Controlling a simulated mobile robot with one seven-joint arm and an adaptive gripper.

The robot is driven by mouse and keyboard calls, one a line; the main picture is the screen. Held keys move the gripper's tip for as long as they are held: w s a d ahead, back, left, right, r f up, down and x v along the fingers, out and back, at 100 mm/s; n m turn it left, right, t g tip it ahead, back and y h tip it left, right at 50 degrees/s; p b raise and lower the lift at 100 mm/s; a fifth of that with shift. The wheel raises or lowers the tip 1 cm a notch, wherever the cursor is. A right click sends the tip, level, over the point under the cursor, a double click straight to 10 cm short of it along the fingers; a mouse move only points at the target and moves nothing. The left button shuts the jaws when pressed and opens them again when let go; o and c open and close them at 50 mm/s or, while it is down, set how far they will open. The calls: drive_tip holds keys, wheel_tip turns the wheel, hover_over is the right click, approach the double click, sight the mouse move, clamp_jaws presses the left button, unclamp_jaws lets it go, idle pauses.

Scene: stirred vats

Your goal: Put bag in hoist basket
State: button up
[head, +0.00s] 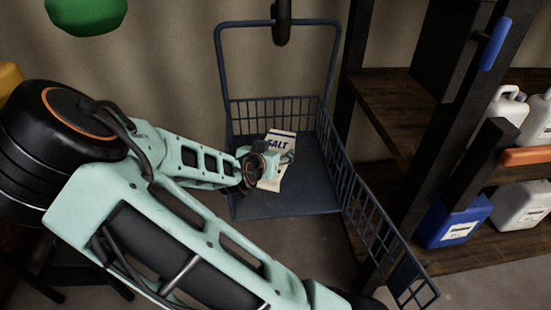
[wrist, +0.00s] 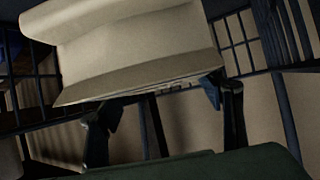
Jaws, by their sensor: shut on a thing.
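The bag (head: 281,143) is pale with a dark top band and the word SALT, in the head view. It also fills the upper part of the wrist view (wrist: 140,45), close to the camera. My gripper (head: 277,160) is shut on the bag; its fingers (wrist: 163,102) show on either side of the bag's near edge. The hoist basket (head: 265,203) is dark blue, with a flat floor, mesh sides and a tall frame. The bag and gripper appear inside the basket's outline. My arm hides part of the bag, and I cannot tell whether the bag touches the floor.
A mesh panel (head: 380,235) swings out at the basket's right front, leaving the front open. A dark hook (head: 282,25) hangs above. To the right stands a wooden shelf (head: 395,100) with white jugs (head: 507,112) and a blue container (head: 453,220).

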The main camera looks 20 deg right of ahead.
drive_tip(key=shift+f+b, duration=1.15)
drive_tip(key=shift+f, duration=2.5)
drive_tip(key=o, duration=2.1)
drive_tip(key=shift+f, duration=0.2)
drive_tip(key=shift+r, duration=0.2)
drive_tip(key=p+v, duration=0.2)
drive_tip(key=v, duration=0.5)
drive_tip(key=shift+s+a+p, duration=0.15)
drive_tip(key=shift+s+p, duration=0.1)
drive_tip(key=shift+p, duration=0.05)
